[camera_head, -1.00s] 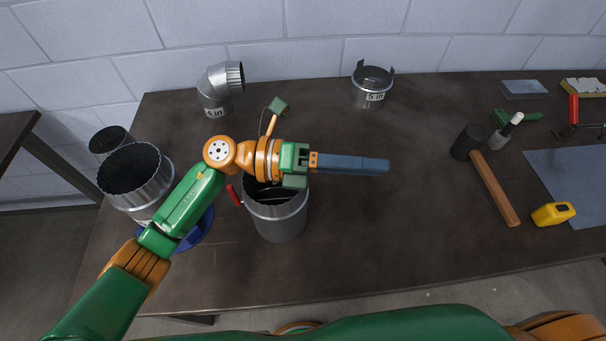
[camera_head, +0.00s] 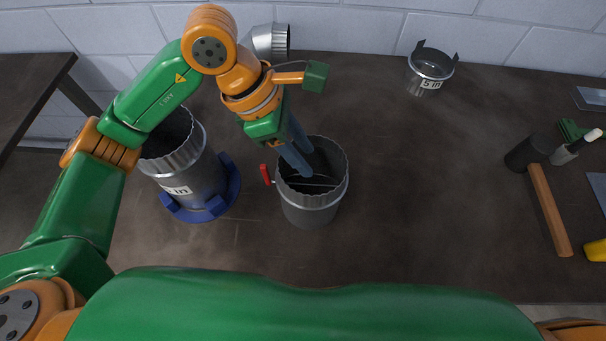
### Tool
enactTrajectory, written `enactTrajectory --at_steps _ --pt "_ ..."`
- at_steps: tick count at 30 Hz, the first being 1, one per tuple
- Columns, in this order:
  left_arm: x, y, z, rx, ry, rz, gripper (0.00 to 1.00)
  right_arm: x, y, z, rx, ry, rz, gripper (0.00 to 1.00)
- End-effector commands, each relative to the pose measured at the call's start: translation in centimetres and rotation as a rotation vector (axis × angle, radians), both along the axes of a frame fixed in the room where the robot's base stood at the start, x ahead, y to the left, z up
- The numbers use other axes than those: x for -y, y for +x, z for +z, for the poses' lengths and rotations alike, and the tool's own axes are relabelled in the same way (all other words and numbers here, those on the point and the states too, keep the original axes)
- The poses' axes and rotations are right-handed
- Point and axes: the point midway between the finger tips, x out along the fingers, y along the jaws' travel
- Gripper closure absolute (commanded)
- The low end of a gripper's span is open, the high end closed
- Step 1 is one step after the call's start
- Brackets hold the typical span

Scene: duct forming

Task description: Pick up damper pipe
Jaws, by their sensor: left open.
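The damper pipe (camera_head: 311,207) is a short, open-topped metal cylinder with a crimped rim and a red handle (camera_head: 265,175) on its left side. It stands upright on the dark table, with a thin rod showing across its inside. My left gripper (camera_head: 301,172) points down at the pipe's opening from the upper left. Its blue-grey fingers are open and overlap the far left rim in the picture. I cannot tell whether they touch the pipe. My right gripper is not in view.
A larger metal pipe (camera_head: 195,182) stands in a blue ring base (camera_head: 229,190) to the left, partly behind my arm. A metal elbow (camera_head: 270,41) and a "5 in" collar (camera_head: 430,72) stand at the back. A mallet (camera_head: 549,209) lies at right. The table between is clear.

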Motion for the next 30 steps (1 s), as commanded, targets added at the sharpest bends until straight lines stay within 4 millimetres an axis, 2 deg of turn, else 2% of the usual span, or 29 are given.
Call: enactTrajectory --at_steps 3,8,11,15,21,26,30 --pt "-0.6 0.2 -0.7 0.035 0.05 -0.015 0.58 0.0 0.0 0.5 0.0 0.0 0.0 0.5" --pt "0.3 -0.2 -2.7 0.029 0.05 -0.016 0.58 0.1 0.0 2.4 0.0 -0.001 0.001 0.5" --pt "1.0 -0.5 -4.6 0.029 0.049 -0.017 0.58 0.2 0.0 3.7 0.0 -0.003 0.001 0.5" --pt "1.6 -0.4 -6.6 0.032 0.047 -0.015 0.58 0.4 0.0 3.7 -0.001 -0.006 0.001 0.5" --pt "1.7 -0.3 -6.9 0.035 0.046 -0.014 0.58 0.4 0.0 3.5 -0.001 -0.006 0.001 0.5" --pt "1.7 -0.3 -6.9 0.034 0.045 -0.014 1.0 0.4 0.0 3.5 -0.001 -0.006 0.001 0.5" --pt "1.7 -0.3 -6.9 0.034 0.045 -0.014 1.0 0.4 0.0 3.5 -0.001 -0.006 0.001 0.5"
